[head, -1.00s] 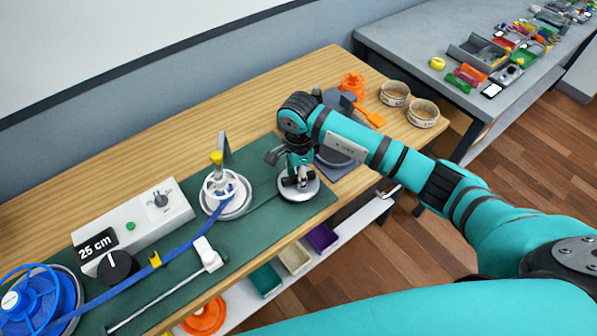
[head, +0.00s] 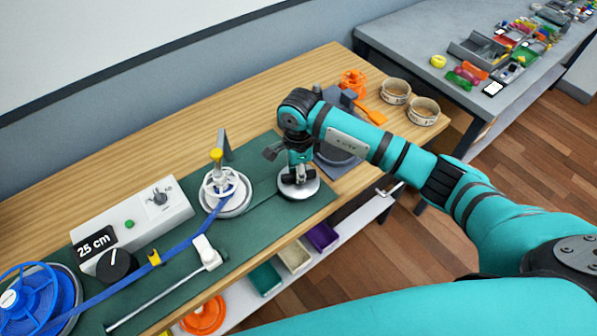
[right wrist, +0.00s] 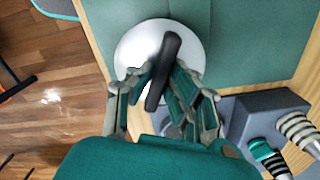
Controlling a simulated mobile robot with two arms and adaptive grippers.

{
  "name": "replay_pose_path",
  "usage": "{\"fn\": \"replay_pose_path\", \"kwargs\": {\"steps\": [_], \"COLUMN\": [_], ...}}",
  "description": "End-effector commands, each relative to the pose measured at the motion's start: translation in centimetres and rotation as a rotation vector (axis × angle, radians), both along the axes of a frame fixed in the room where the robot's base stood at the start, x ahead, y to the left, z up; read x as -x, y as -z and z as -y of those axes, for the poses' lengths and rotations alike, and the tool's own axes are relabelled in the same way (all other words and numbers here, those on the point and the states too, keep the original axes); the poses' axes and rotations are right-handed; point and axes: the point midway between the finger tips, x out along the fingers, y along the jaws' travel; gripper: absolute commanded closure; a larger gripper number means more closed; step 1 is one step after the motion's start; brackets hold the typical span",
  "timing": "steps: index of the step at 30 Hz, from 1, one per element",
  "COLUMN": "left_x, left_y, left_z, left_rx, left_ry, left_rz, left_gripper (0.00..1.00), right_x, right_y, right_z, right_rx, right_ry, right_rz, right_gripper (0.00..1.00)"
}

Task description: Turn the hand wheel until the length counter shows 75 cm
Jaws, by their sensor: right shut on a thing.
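The length counter (head: 97,244) reads 25 cm on a black label on the white control box. A white round disc with a black bar across it, apparently the hand wheel (head: 309,190), lies at the right of the green mat. It also shows in the right wrist view (right wrist: 133,46). My right gripper (head: 298,178) points down over it. In the right wrist view its fingers (right wrist: 165,80) are shut on the black bar, one on each side. A blue strap (head: 120,284) runs from the blue reel (head: 30,300) to a white spool (head: 222,192) with a yellow knob. My left gripper is not in view.
The white control box (head: 140,222) carries a black knob, a green button and a switch. A white slider (head: 207,252) on a rod lies in front of the strap. A dark grey device (head: 338,158) stands close right of my gripper. Two round tins (head: 395,92) are farther right.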

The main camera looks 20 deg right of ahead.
Motion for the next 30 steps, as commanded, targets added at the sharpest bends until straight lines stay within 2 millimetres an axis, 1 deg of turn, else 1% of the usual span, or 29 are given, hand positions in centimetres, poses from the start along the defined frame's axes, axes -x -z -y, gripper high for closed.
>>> {"fn": "replay_pose_path", "kwargs": {"steps": [1, 5, 15, 30], "left_x": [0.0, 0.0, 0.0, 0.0], "left_y": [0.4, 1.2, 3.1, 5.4], "left_z": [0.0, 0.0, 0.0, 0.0], "left_rx": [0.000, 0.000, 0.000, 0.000], "left_ry": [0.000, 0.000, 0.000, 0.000], "left_rz": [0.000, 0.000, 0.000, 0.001], "left_gripper": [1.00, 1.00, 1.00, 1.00], "right_x": [-0.1, -0.1, -0.1, -0.1], "right_y": [0.1, 0.2, 0.2, 0.1], "right_z": [0.1, 0.1, 0.1, 0.1], "right_rx": [0.001, 0.000, 0.001, 0.000], "right_ry": [0.030, 0.129, 0.447, 0.893], "right_rz": [0.003, 0.003, 0.004, 0.003], "right_gripper": [1.00, 1.00, 1.00, 1.00]}}
